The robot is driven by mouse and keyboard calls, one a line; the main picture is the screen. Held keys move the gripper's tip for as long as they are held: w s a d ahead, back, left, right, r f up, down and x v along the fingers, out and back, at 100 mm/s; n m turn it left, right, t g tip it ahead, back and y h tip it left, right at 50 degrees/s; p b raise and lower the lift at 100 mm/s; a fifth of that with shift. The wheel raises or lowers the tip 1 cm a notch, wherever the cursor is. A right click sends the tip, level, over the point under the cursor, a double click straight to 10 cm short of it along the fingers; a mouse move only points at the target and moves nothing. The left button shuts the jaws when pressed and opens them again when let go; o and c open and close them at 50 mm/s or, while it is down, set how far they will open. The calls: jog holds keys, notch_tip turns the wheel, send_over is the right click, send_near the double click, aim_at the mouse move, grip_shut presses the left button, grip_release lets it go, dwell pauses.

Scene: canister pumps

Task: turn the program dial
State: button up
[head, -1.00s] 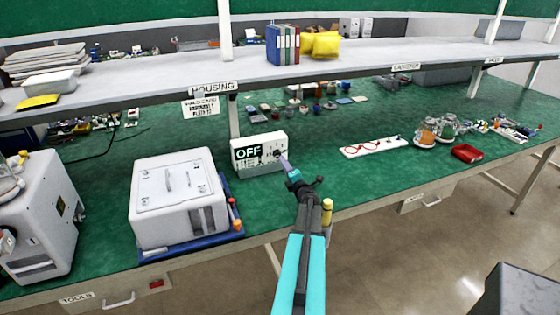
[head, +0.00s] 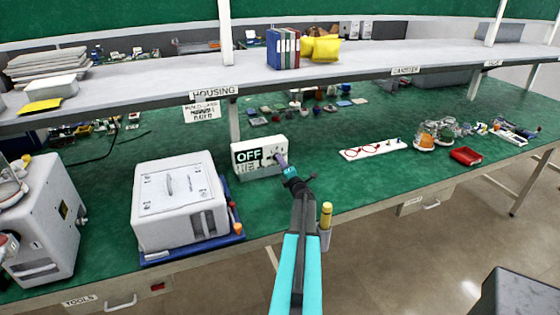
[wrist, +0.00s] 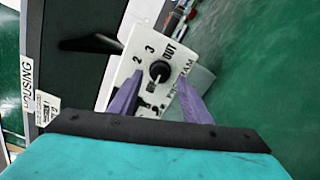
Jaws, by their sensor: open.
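The program dial (wrist: 160,72) is a round black knob on a white panel, with "2", "3" and "OUT" printed around it and the word "PROGRAM" beside it in the wrist view. The panel belongs to a white box (head: 262,171) with a dark "OFF" display, standing on the green bench in the head view. My gripper (wrist: 155,95) has two purple fingers, open, one on each side of the dial's lower part. I cannot tell whether they touch it. In the head view my gripper (head: 282,160) is at the box's right front and hides part of that face.
A white boxy machine (head: 178,200) on a blue tray stands left of the box. A shelf (head: 150,92) runs above and behind it. A white strip with red loops (head: 372,148) and a red tray (head: 466,156) lie to the right. Green bench between is clear.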

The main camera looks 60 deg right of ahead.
jog(key=shift+p+x, duration=0.4)
jog(key=shift+x, duration=0.95)
jog(key=c, duration=1)
